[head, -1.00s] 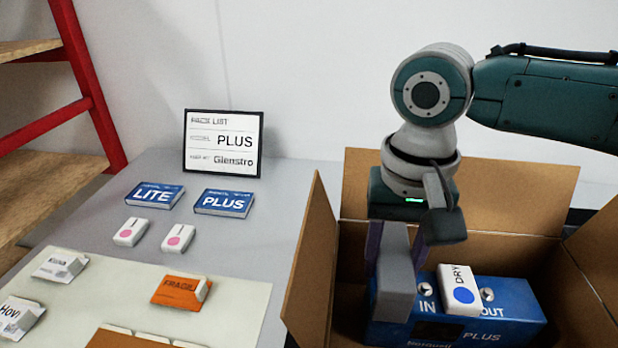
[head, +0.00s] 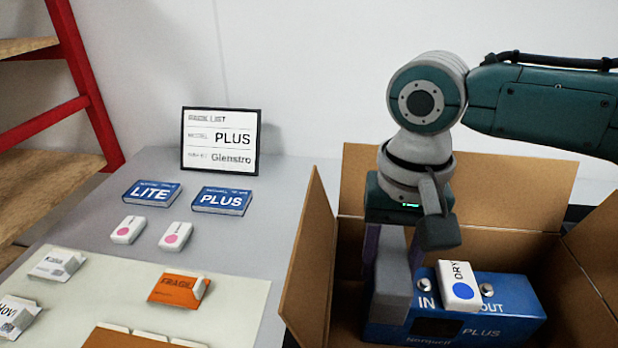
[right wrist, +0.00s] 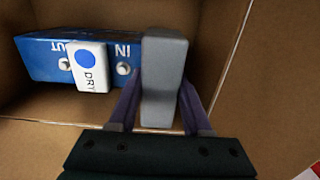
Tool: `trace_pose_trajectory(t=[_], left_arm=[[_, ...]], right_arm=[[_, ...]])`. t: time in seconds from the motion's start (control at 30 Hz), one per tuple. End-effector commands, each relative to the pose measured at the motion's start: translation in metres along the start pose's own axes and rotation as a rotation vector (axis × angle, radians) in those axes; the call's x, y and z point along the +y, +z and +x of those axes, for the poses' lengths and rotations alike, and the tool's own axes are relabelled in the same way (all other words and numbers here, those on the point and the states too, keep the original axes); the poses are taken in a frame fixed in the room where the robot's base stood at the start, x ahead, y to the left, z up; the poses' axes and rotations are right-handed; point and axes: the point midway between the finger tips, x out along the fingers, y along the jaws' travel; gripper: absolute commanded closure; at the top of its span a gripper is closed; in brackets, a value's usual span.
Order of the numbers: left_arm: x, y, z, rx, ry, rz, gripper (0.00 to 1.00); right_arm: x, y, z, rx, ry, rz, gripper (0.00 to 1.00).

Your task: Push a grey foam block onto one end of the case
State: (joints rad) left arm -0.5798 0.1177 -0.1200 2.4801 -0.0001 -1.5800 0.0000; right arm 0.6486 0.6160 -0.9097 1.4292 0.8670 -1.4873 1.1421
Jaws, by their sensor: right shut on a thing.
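The blue case (head: 510,318), marked IN, OUT and PLUS, lies in the open cardboard box in the head view. It also shows in the right wrist view (right wrist: 40,62). A white DRY packet (head: 459,286) with a blue dot lies on top of it. My right gripper (head: 394,256) points down, shut on a grey foam block (head: 392,292). The block is at the IN end of the case, the left end in the head view, and overlaps it in the picture. I cannot tell how far it is seated. My left gripper is out of view.
The cardboard box (head: 312,255) has raised flaps around the case. On the table (head: 280,190) are a PLUS list sign (head: 220,140), LITE (head: 152,193) and PLUS (head: 222,201) booklets, two white packets with pink dots, and an orange FRAGILE packet (head: 178,290). Red shelving (head: 85,90) stands left.

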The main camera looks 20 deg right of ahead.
Motion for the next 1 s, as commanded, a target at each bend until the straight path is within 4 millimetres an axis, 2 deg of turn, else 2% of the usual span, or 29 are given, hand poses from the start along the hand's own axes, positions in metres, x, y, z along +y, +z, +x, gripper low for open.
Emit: trace_pose_trajectory(t=[1.0], left_arm=[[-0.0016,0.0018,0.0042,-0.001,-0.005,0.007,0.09]], right_arm=[[0.0,-0.0003,0.0098,0.001,0.0,0.0,1.0]])
